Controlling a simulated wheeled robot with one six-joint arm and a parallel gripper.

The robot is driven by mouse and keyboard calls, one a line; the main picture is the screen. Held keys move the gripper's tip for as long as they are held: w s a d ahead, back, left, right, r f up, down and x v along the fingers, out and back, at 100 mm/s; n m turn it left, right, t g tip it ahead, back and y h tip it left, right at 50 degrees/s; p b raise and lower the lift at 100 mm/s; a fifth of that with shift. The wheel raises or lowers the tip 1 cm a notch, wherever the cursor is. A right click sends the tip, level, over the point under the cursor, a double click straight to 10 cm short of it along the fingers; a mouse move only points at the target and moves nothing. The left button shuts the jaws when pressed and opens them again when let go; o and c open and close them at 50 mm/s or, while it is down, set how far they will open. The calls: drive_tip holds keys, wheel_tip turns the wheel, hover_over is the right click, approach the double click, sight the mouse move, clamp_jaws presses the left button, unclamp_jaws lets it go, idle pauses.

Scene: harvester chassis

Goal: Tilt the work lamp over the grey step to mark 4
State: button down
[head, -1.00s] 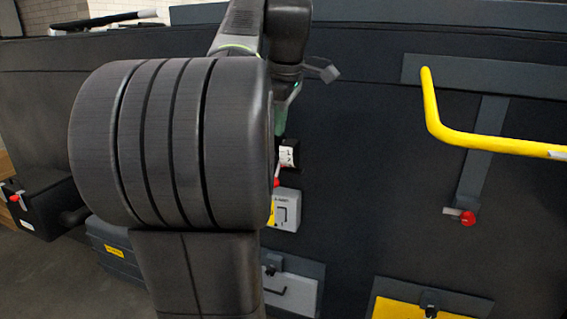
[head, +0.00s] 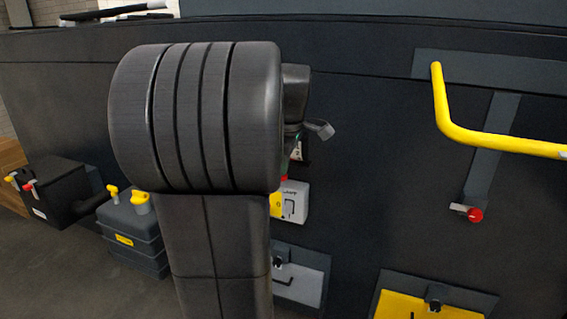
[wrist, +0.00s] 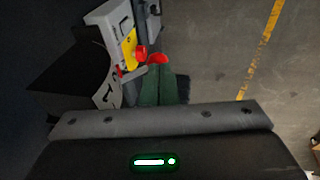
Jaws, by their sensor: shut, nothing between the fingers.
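The work lamp shows in the wrist view as a black housing (wrist: 68,80) with a white numbered scale plate (wrist: 106,94) on its side. A small red pointer lies by the plate's upper end; I cannot read which mark it is at. A thin stalk with a red tip (wrist: 158,58) extends beside it. My gripper (wrist: 158,72) is shut and empty, its dark green fingers close to that red tip; contact is unclear. In the head view my arm hides the gripper and most of the lamp; a bit of the scale plate (head: 297,152) shows above the grey step (head: 300,280).
A yellow handrail (head: 480,138), a red-knobbed lever (head: 475,214) and a yellow step (head: 425,306) are to the right. A capped grey container (head: 135,235) stands left.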

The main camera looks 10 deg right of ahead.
drive_tip(key=shift+f, duration=0.1)
drive_tip(key=f+t+b, duration=0.1)
drive_tip(key=b, duration=0.2)
drive_tip(key=shift+w+h+b, duration=0.1)
drive_tip(key=shift+h+b, duration=0.2)
drive_tip(key=shift+b, duration=0.05)
drive_tip(key=t+b, duration=0.1)
drive_tip(key=b, duration=0.1)
drive_tip(key=f+t+h+b, duration=0.1)
drive_tip(key=b, duration=0.4)
drive_tip(key=shift+w+d+f+t+h, duration=0.15)
drive_tip(key=shift+w+d+t+h, duration=0.1)
drive_tip(key=shift+w+t+h, duration=0.15)
drive_tip(key=shift+t+h+b, duration=0.3)
drive_tip(key=shift+t+b, duration=0.2)
drive_tip(key=shift+b, duration=0.6)
drive_tip(key=shift+d, duration=0.1)
drive_tip(key=shift+r+n, duration=0.3)
drive_tip(key=shift+r+p, duration=0.2)
drive_tip(key=shift+p, duration=0.1)
drive_tip(key=w+d+r+p+v, duration=0.1)
drive_tip(key=w+r+p+v, duration=0.1)
drive_tip(key=v, duration=1.1)
drive_tip(key=shift+d+p, duration=0.2)
drive_tip(key=shift+p, duration=0.25)
drive_tip(key=shift+s, duration=0.1)
